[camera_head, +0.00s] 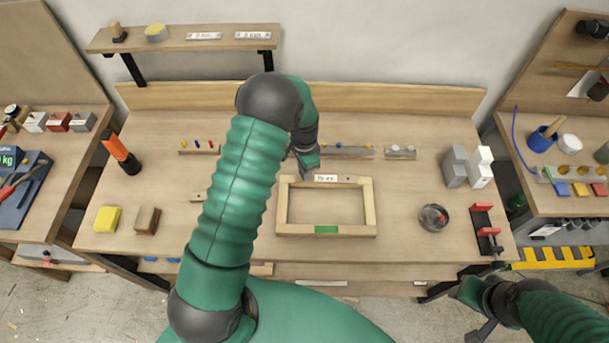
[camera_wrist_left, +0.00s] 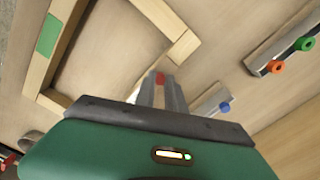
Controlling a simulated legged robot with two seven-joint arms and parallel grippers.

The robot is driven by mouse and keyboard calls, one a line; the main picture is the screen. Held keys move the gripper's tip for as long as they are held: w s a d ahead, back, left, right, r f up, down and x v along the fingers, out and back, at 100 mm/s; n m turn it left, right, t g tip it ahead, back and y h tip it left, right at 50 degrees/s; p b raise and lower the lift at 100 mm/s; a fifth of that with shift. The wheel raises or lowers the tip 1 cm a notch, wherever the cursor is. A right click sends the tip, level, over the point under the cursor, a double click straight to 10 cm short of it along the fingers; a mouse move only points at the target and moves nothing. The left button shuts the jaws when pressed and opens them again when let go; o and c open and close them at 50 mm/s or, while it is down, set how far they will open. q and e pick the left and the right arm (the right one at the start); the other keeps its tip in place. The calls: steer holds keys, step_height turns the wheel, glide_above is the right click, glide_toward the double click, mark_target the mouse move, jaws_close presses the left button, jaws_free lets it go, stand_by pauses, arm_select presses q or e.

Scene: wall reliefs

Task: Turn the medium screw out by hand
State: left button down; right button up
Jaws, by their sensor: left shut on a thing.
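My left gripper (camera_head: 305,172) is near the back left corner of the light wooden frame (camera_head: 369,205) on the bench. In the left wrist view its fingers (camera_wrist_left: 160,84) are shut on a small red piece (camera_wrist_left: 160,78), which shows between the fingertips. I cannot tell whether the red piece is the medium screw, and its lower part is hidden. A rail with a blue knob (camera_wrist_left: 224,107) is beside the fingers. Another rail holds a red knob (camera_wrist_left: 277,67) and a green knob (camera_wrist_left: 303,43). My right gripper (camera_head: 480,332) hangs low at the right, off the bench.
A peg rail (camera_head: 187,152) is left of my arm. A metal rail (camera_head: 350,153) is behind the frame. A yellow sponge (camera_head: 107,219) is front left.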

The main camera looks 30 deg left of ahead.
arm_select(q)
steer(key=shift+n, duration=1.2)
steer(key=n+p, duration=0.1)
steer(key=n, duration=0.3)
steer(key=shift+r, duration=0.1)
steer(key=shift+n, duration=0.6)
steer(key=c, duration=1.6)
jaws_free()
steer(key=shift+c, duration=0.2)
